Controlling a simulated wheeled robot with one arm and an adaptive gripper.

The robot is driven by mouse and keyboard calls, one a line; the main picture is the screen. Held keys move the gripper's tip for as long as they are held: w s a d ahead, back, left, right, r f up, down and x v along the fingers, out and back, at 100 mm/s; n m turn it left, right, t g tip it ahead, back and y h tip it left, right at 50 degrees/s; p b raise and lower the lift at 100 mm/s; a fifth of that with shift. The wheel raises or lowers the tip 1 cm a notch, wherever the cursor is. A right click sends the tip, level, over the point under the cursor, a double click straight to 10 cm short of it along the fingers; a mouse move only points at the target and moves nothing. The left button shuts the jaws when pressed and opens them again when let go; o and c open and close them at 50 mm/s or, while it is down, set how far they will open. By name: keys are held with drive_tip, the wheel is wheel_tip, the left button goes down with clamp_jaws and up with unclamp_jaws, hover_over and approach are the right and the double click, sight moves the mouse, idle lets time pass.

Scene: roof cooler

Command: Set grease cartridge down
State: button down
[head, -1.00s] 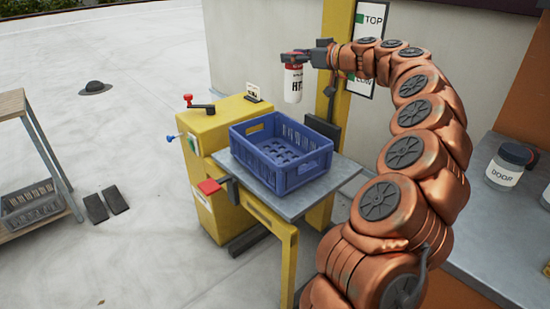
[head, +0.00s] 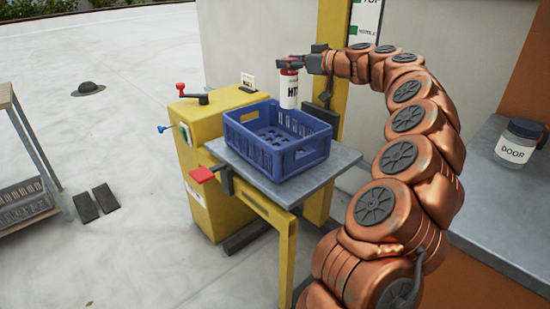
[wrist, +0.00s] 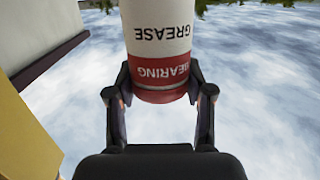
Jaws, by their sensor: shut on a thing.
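The grease cartridge (head: 289,88) is a white cylinder with a red band and dark lettering. It hangs upright in the head view, above the back rim of the blue crate. In the wrist view the cartridge (wrist: 160,40) shows the words GREASE and BEARING, with its red end between the fingers. My gripper (head: 293,63) is shut on the cartridge near its top; it also shows in the wrist view (wrist: 160,92). The blue crate (head: 303,154) stands on a grey plate (head: 335,165) of the yellow lift. Its visible floor is a lattice with nothing on it.
The yellow lift body (head: 213,166) carries a red-knobbed lever (head: 190,95) and a red pad (head: 202,174). A yellow post rises behind the crate. A jar marked DOOR (head: 518,143) stands on the right counter (head: 480,185). A wooden shelf (head: 30,150) is at left.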

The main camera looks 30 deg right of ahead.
wheel_tip(320, 180, down, 19)
drive_tip(key=b, duration=0.4)
drive_tip(key=shift+r, duration=0.15)
idle(0.4)
drive_tip(key=shift+b, duration=0.3)
drive_tip(key=shift+c, duration=2.2)
unclamp_jaws()
drive_tip(key=p+v, duration=0.1)
drive_tip(key=v, duration=0.6)
drive_tip(key=shift+s, duration=0.25)
